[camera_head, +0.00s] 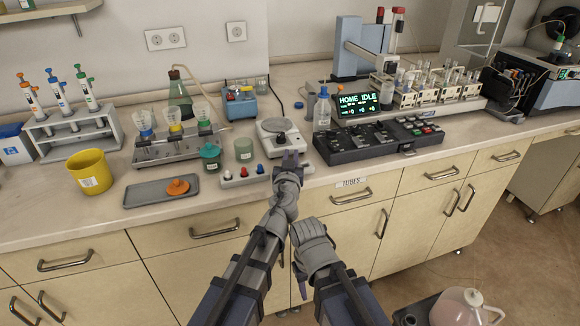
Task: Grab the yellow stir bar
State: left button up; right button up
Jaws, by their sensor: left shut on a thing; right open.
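I cannot make out a yellow stir bar in the head view. A low white holder strip (230,182) near the counter's front edge bears small pieces with a red top (243,171) and a blue top (260,169). My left gripper (289,158) is over the right part of this strip, in front of the white stirrer plate (282,138). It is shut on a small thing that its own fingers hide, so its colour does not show. My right gripper (302,282) is open and empty, hanging low in front of the cabinet, with its fingers pointing down.
A black control block (335,152) stands right of my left gripper, with a bottle (322,112) behind it. The counter's front strip is partly free.

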pick_arm(q)
jog(key=shift+r, duration=0.15)
grip_shut()
notch_tip(320, 180, up, 10)
jog(key=p, duration=1)
